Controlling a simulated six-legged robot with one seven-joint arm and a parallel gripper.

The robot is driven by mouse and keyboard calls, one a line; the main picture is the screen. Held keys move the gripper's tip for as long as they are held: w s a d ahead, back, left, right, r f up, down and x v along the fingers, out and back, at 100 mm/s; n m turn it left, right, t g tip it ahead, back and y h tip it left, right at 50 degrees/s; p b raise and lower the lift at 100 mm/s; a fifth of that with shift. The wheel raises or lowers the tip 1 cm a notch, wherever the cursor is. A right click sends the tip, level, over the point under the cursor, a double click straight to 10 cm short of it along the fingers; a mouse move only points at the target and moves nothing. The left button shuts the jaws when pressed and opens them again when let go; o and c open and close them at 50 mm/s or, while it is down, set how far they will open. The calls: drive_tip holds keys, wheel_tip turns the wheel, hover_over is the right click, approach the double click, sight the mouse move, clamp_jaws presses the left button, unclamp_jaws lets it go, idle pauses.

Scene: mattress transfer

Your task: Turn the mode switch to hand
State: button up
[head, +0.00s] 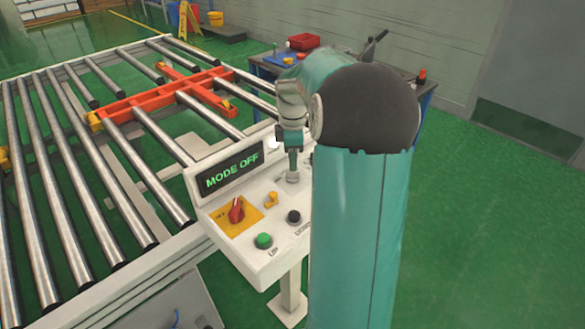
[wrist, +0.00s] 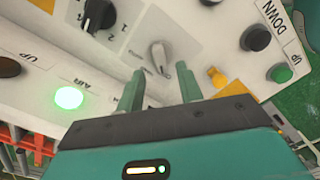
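My gripper (wrist: 160,72) is open, with its two green fingers spread apart. A grey rotary knob (wrist: 159,54) with small, unreadable labels lies just beyond the fingertips, roughly in line with the gap between them. It looks like the mode switch, and I see no grip on it. In the head view my gripper (head: 292,160) points down over the white control panel (head: 262,250), and the arm hides the panel's right part. The panel display (head: 233,174) reads MODE OFF.
A red rotary switch (head: 237,211), a yellow knob (head: 271,199), a black button (head: 293,216) and a green button (head: 263,240) sit nearby. A roller conveyor (head: 130,165) stands left.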

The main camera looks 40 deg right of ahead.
sight(293, 174)
drive_tip(key=shift+f, duration=2.15)
clamp_jaws()
drive_tip(key=shift+m, duration=0.4)
drive_tip(key=m, duration=0.4)
drive_tip(key=shift+m, duration=2.5)
